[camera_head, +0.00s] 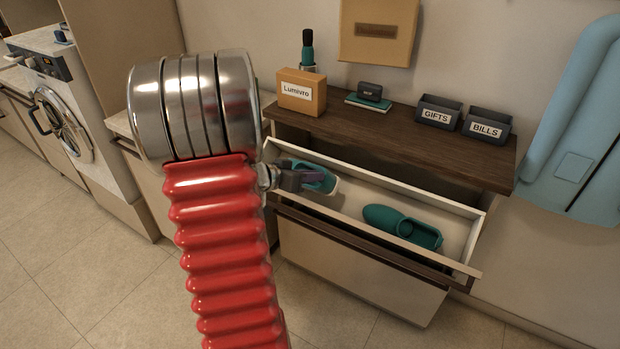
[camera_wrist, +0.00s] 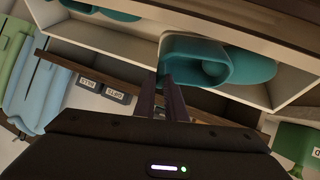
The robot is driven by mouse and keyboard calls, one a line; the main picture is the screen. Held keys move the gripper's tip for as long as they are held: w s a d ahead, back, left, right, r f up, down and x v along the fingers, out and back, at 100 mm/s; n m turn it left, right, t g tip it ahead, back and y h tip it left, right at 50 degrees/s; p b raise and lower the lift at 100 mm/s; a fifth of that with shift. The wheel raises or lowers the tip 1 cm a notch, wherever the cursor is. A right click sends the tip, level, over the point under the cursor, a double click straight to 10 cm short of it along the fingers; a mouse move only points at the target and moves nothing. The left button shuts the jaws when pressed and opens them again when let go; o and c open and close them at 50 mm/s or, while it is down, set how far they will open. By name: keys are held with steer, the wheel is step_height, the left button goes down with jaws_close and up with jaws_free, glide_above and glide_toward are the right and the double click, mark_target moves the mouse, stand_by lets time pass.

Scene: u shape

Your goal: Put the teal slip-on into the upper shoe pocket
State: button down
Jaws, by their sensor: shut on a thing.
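A teal slip-on (camera_head: 321,178) with a pale sole edge is held in my gripper (camera_head: 303,180), at the left end of the open upper shoe pocket (camera_head: 462,240). In the wrist view the fingers (camera_wrist: 174,82) are shut on the rim of this slip-on (camera_wrist: 252,68), whose dark opening shows. A second teal slip-on (camera_head: 383,216) lies inside the pocket to the right; part of it also shows in the wrist view (camera_wrist: 110,10). The held shoe appears within the pocket's outline; whether it touches the floor of the pocket I cannot tell.
The cabinet's dark wooden top (camera_head: 400,135) carries an orange box (camera_head: 301,93), a bottle, a small stack and two trays, GIFTS (camera_head: 438,113) and BILLS (camera_head: 486,126). A blue garment (camera_head: 575,130) hangs at the right. A washing machine (camera_head: 75,110) stands at the left.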

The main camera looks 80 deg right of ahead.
steer(key=shift+d, duration=0.1)
steer(key=shift+s+d+f, duration=0.2)
steer(key=shift+d+f, duration=0.25)
steer(key=shift+f, duration=0.2)
steer(key=shift+s+d+f, duration=0.2)
steer(key=shift+d+f, duration=0.2)
steer(key=shift+f, duration=0.2)
steer(key=shift+s+d+f, duration=0.2)
steer(key=shift+d+f, duration=0.25)
steer(key=shift+f, duration=0.2)
steer(key=c, duration=1.7)
jaws_free()
steer(key=shift+c, duration=0.2)
steer(key=shift+s, duration=0.1)
steer(key=w+a+r, duration=0.3)
steer(key=a+r, duration=0.6)
steer(key=r, duration=0.3)
steer(key=shift+w+r, duration=0.25)
steer(key=shift+w, duration=0.15)
